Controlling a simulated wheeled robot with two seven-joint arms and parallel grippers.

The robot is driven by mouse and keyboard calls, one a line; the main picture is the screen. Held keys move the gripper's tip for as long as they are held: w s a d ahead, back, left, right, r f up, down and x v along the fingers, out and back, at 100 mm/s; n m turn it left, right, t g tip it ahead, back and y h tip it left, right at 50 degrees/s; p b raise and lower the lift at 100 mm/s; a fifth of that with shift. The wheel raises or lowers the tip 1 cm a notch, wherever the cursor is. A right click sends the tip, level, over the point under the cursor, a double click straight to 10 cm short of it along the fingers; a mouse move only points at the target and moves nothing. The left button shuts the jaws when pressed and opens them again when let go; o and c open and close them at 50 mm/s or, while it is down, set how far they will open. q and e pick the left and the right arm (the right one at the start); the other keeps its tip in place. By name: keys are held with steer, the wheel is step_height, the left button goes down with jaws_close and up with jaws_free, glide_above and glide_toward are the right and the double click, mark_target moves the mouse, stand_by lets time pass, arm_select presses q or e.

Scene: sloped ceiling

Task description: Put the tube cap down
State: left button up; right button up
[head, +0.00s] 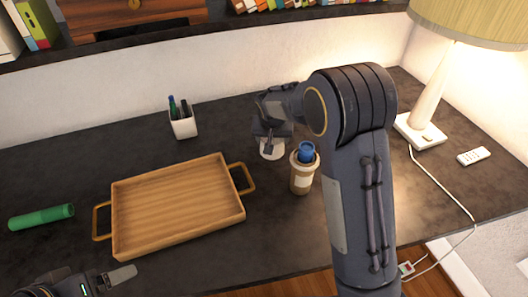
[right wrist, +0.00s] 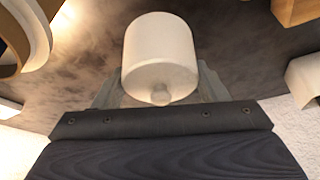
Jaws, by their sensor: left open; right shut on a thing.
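The tube cap is a white, round piece (head: 271,150) between the fingers of my right gripper (head: 270,138), over the back middle of the desk. In the right wrist view the cap (right wrist: 160,52) shows large, with a small knob facing the camera. The right gripper (right wrist: 160,85) is shut on it. I cannot tell whether the cap touches the desk. A green tube (head: 42,217) lies on the desk at the far left. My left gripper (head: 108,281) is open at the front left edge of the view, partly cut off, with nothing seen in it.
A tan jar (head: 302,180) with a blue item (head: 306,151) in its top stands just right of the cap. A wooden tray (head: 180,204) is left of it, empty. A pen cup (head: 183,127), lamp (head: 428,95) and remote (head: 473,156) stand farther out. Bare desk lies behind the tray.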

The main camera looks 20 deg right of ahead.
step_height(320, 180, down, 6)
steer(key=shift+r, duration=0.2)
steer(key=shift+f, duration=0.35)
steer(key=o, duration=0.9)
steer(key=shift+o, duration=0.2)
steer(key=shift+r, duration=0.25)
steer(key=v, duration=1.2)
steer(key=shift+r, duration=0.15)
